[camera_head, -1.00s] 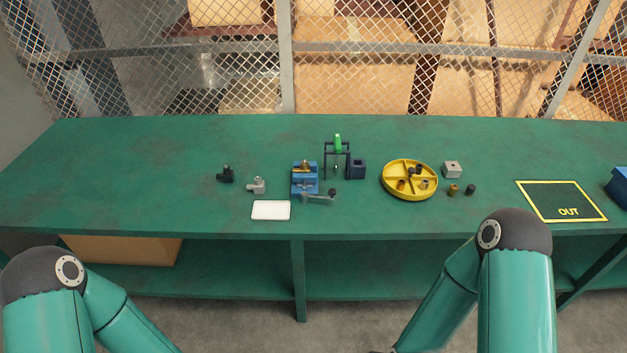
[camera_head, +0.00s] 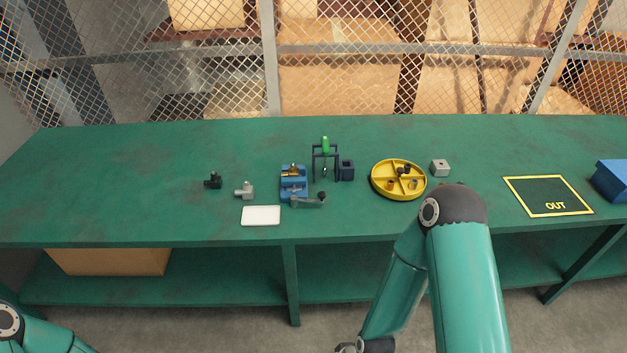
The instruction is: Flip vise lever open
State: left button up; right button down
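The blue vise (camera_head: 293,188) stands on the green bench, left of the middle, with a small brass-coloured part (camera_head: 291,170) at its top. Its grey lever (camera_head: 308,202) lies along the front of the vise and points right, ending in a dark knob (camera_head: 322,195). My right arm's elbow covers part of the bench's front edge, and its forearm runs down to the bottom edge. My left arm shows only at the bottom left corner. Neither gripper's fingers show, and both arms are well away from the vise.
A green-topped press (camera_head: 325,158) and a dark block (camera_head: 346,171) stand right of the vise. A yellow divided tray (camera_head: 399,196) lies farther right. A white plate (camera_head: 261,216), a grey fitting (camera_head: 245,190) and a black fitting (camera_head: 213,181) are to the left. The bench's left part is clear.

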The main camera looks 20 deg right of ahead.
aim_at(294, 200)
jog(key=i, duration=0.95)
jog(key=z, duration=0.05)
